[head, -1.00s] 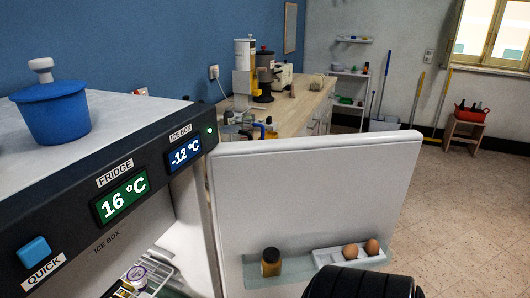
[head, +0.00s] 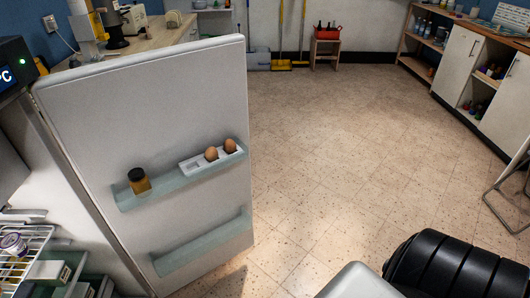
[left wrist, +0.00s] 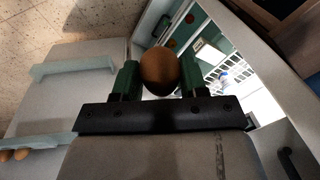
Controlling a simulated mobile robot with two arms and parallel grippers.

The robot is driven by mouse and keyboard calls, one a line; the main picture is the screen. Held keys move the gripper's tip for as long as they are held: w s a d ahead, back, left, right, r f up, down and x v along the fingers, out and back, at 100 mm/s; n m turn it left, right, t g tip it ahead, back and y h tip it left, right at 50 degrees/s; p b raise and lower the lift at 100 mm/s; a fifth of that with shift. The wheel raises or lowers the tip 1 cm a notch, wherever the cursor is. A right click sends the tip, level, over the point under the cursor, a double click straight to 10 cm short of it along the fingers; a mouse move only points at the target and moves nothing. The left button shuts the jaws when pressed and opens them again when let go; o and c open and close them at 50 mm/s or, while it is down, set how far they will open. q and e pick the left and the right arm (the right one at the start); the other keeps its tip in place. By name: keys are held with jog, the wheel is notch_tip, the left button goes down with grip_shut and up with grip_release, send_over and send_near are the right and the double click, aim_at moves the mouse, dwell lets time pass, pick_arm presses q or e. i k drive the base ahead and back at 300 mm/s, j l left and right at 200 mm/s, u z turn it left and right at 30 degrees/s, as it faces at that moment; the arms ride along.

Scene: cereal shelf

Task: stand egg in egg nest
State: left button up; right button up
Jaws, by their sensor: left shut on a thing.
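My left gripper (left wrist: 160,88) shows in the left wrist view, its green fingers shut on a brown egg (left wrist: 160,68). The egg nest (head: 191,166) is a white tray on the upper shelf of the open fridge door. Two brown eggs stand in its right part, a left one (head: 211,154) and a right one (head: 230,146); empty places show at its left. Two eggs (left wrist: 13,155) also show at the lower left of the left wrist view, well apart from the gripper. The head view shows neither gripper.
The fridge door (head: 150,100) stands open. A dark-lidded jar (head: 139,182) stands left of the nest on the upper door shelf (head: 125,200). The lower door shelf (head: 205,245) looks empty. Fridge racks (head: 25,240) are at the lower left. The floor right of the door is clear.

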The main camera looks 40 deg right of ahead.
aim_at(193, 168)
jog(key=k+l+z, duration=0.1)
jog(key=z, duration=0.6)
jog(key=i+l+z, duration=0.1)
jog(key=z, duration=0.35)
jog(key=i+j+z, duration=0.55)
jog(key=i+j, duration=0.05)
jog(key=i, duration=0.05)
